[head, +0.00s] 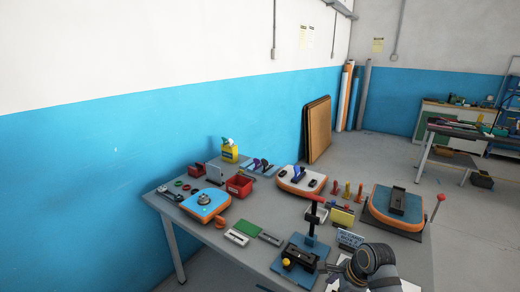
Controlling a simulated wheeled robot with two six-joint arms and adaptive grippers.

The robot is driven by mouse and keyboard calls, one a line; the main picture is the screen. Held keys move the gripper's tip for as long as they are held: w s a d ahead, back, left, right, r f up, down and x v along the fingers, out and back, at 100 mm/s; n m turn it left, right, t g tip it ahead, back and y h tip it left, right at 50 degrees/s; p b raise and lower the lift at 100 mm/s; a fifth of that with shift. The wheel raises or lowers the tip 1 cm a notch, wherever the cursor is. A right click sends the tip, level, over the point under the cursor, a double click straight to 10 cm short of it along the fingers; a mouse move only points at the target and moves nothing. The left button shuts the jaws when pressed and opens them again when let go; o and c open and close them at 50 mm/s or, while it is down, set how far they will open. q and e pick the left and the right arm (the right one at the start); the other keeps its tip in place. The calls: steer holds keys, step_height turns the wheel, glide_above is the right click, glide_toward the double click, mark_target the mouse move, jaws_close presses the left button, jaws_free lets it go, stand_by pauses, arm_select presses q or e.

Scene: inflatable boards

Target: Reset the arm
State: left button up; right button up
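One of my arms (372,264), dark grey and apparently the right, shows at the bottom right, over the near edge of the workbench (232,258). Its dark joint covers part of the bench and a white sheet there. I cannot make out its fingertips, so whether that gripper is open or shut does not show. My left arm and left gripper are not in the picture.
On the bench are orange-edged board pieces (205,204), a red bin (239,185), a yellow bottle (229,151), a black press-like tool (311,220) and a small sign (350,239). Brown panels (317,130) lean on the blue wall. Open floor lies right of the bench.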

steer(key=s+d+f+n+t+h, duration=0.1)
steer(key=s+n+h, duration=0.1)
steer(key=s+n, duration=0.8)
steer(key=s+d+f+n+h, duration=0.1)
steer(key=s+d+n+h, duration=0.1)
steer(key=s+n, duration=0.8)
step_height(320, 180, down, 26)
steer(key=s+d+g+b, duration=0.1)
steer(key=s+d, duration=0.1)
steer(key=d, duration=0.1)
arm_select(q)
steer(key=shift+s+f+b, duration=0.65)
steer(key=shift+s+f, duration=0.4)
steer(key=shift+f, duration=0.2)
arm_select(e)
steer(key=s+f+g, duration=0.1)
steer(key=s+f, duration=1.8)
steer(key=shift+s+d+n, duration=0.3)
steer(key=shift+s+d, duration=0.05)
steer(key=shift+d, duration=0.05)
steer(key=shift+f, duration=0.1)
